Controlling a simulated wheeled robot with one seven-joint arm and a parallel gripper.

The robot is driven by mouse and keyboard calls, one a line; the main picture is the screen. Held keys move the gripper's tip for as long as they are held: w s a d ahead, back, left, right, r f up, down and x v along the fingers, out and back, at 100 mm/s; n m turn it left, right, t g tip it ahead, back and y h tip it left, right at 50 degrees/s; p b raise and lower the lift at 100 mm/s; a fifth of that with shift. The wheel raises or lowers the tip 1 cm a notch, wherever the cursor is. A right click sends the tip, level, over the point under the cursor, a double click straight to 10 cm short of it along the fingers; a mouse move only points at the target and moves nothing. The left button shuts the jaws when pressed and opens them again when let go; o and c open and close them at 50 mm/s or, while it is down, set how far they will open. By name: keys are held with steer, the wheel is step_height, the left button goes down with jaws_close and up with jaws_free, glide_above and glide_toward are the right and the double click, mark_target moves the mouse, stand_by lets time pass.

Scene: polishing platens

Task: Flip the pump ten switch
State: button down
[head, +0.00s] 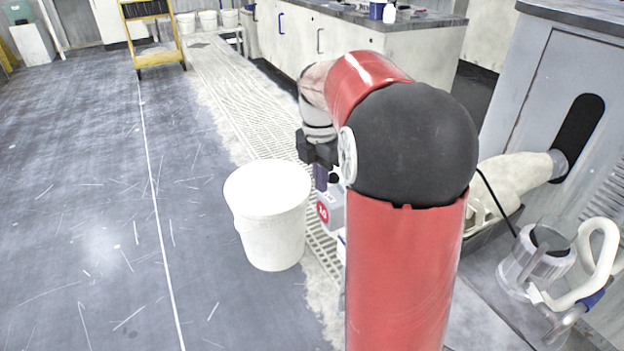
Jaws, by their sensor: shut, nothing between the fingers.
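A grey box with a red label reading 10 (331,208) stands just right of the white bucket, partly hidden behind my red arm. A small dark round part (334,178) shows at its top; I cannot tell its position as a switch. My gripper (320,183) points down at the top left of this box, very close to it. Its fingers look shut with nothing between them. I cannot tell whether they touch the box or the dark part.
A white bucket (268,225) stands close left of the gripper. A pump-like metal cylinder (537,260) with a white hose is at the lower right. A bench (345,40) and yellow cart (155,45) are behind. The floor at left is clear.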

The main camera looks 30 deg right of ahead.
steer(key=shift+w+d+r, duration=0.1)
steer(key=shift+d+r, duration=0.05)
steer(key=shift+d, duration=0.25)
steer(key=shift+d+r+y+p, duration=0.25)
steer(key=shift+y+p, duration=0.15)
steer(key=shift+p, duration=0.25)
